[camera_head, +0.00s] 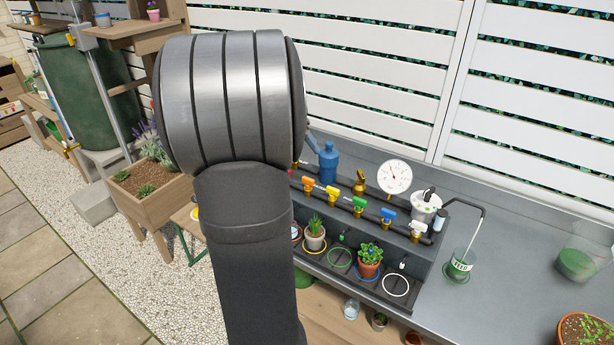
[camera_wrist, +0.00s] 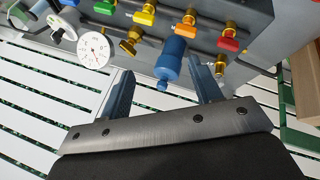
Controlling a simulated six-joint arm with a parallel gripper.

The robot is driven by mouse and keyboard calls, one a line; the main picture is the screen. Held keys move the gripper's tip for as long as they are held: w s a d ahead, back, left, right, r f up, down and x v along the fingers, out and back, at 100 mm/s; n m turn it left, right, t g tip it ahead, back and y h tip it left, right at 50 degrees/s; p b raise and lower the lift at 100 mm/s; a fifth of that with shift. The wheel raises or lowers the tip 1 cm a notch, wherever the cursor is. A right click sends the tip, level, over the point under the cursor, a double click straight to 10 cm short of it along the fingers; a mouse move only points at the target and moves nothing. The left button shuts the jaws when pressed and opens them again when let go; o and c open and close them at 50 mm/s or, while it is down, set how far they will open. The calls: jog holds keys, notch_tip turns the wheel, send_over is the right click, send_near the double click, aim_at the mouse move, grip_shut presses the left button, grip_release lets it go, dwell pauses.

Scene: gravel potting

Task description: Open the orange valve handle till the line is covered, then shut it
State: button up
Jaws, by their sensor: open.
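The orange valve handle (camera_head: 309,184) is on the pipe row in the head view, between the red and yellow handles. In the wrist view, the orange handle (camera_wrist: 188,18) is at the top, past my fingertips. My gripper (camera_wrist: 161,70) is open, its two blue fingers spread. A blue cylinder (camera_wrist: 171,58) shows in the gap between them; I cannot tell whether it is level with them. No finger touches the orange handle. My arm hides most of the gripper in the head view. I cannot make out the line.
Red (camera_wrist: 228,43), yellow (camera_head: 333,193), green (camera_head: 359,203), blue (camera_head: 388,214) and white (camera_head: 418,226) handles share the row. A dial gauge (camera_head: 394,177) stands behind. Potted plants (camera_head: 315,235) and coloured rings sit below. A FEED glass (camera_head: 461,268) stands right.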

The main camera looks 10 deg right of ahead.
aim_at(308, 179)
notch_tip(308, 179, up, 4)
jog(key=a+m+t+y, duration=0.1)
jog(key=a+m+y, duration=0.15)
jog(key=m, duration=0.25)
jog(key=x, duration=1.7)
jog(key=shift+d+f, duration=0.2)
jog(key=shift+d, duration=0.05)
jog(key=c, duration=1)
